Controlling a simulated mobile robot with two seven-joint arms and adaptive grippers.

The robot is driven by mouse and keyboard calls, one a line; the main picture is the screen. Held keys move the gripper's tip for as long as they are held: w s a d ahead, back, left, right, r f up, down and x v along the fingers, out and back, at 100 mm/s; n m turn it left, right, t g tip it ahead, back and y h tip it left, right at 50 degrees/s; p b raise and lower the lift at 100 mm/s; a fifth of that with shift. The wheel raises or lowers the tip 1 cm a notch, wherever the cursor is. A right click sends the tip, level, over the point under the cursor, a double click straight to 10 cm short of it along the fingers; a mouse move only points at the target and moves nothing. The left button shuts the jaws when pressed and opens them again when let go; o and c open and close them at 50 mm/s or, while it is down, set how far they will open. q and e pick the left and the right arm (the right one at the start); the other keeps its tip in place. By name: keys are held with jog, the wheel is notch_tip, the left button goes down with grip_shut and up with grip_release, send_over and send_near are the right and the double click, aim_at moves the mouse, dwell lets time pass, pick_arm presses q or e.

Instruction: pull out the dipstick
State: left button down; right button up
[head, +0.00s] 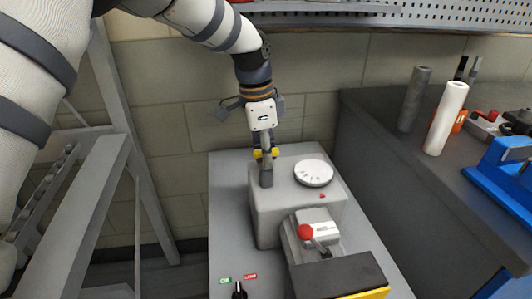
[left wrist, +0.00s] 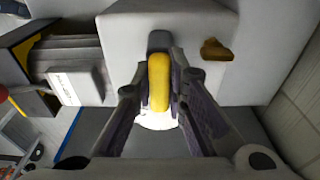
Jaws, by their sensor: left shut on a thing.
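The dipstick's yellow handle (head: 274,153) shows just above a short dark grey post (head: 266,176) on the grey machine housing (head: 281,212). In the left wrist view the handle (left wrist: 159,84) is a rounded yellow bar between the two fingers. My left gripper (head: 266,151) comes down from above and is shut on the handle; its fingers also show in the left wrist view (left wrist: 161,82). The rod below the handle is hidden, so I cannot tell how far it sits in the post. My right gripper is not in view.
A white round cap (head: 314,172) sits right of the post. A red-knobbed lever (head: 305,232) stands in front. A dark workbench (head: 385,165) on the right holds paper rolls (head: 446,118) and a blue vise (head: 505,172). A grey frame (head: 85,215) stands left.

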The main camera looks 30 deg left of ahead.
pick_arm(q)
jog(key=shift+r, duration=1.55)
jog(key=shift+r+p, duration=0.35)
jog(key=shift+r, duration=1)
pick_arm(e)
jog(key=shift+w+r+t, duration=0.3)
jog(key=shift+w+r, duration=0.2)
pick_arm(q)
jog(key=shift+r, duration=2)
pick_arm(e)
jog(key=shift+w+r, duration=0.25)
